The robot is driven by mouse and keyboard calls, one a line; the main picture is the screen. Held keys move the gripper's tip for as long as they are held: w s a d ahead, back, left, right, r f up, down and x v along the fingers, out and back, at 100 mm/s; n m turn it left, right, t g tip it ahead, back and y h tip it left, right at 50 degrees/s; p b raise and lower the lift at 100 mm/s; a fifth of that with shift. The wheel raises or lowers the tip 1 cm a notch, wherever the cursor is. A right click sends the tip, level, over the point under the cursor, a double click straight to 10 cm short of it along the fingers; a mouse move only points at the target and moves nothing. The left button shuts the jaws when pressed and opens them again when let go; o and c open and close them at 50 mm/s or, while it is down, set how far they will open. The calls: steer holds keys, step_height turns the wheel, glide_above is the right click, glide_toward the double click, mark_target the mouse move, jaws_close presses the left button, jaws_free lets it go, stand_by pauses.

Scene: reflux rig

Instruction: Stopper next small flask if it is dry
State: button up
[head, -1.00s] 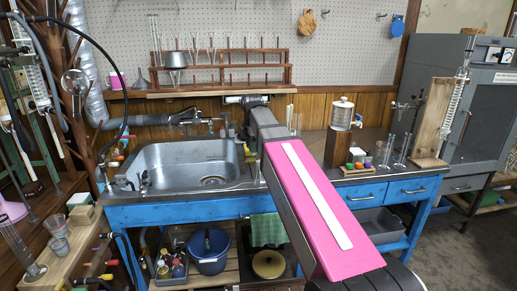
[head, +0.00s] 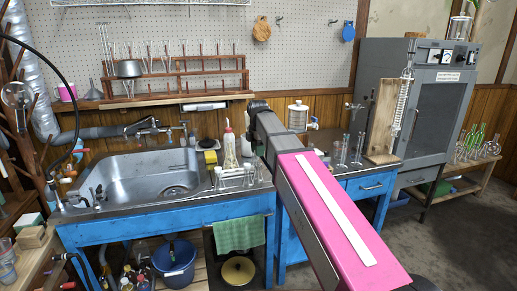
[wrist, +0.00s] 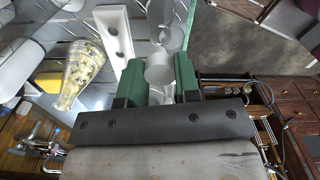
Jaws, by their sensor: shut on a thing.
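In the wrist view my gripper (wrist: 158,82) is shut, its green fingers on either side of a frosted, pale glass piece (wrist: 158,70). I cannot tell whether this is a stopper or a flask's neck. Clear glass (wrist: 170,38) shows just beyond it; I cannot tell if they are joined. In the head view my pink arm hides the gripper. A low white rack (head: 235,180) with small glassware stands on the counter right of the sink; a white holed block (wrist: 117,32) shows in the wrist view. Whether any glass is dry is too small to tell.
A wash bottle (head: 229,150) stands behind the rack; a yellowish patterned glass vessel (wrist: 78,78) lies left in the wrist view. The sink (head: 150,172) is to the left. Glass cylinders (head: 345,150) and a wooden stand (head: 383,118) are to the right. Glassware hangs on the wall rack (head: 175,75).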

mark_target(257, 174)
steer(key=shift+a+f, duration=0.1)
steer(key=shift+f, duration=1.15)
steer(key=shift+f, duration=0.1)
steer(key=shift+f, duration=0.35)
steer(key=shift+f, duration=0.5)
stand_by(1.0)
steer(key=o, duration=1)
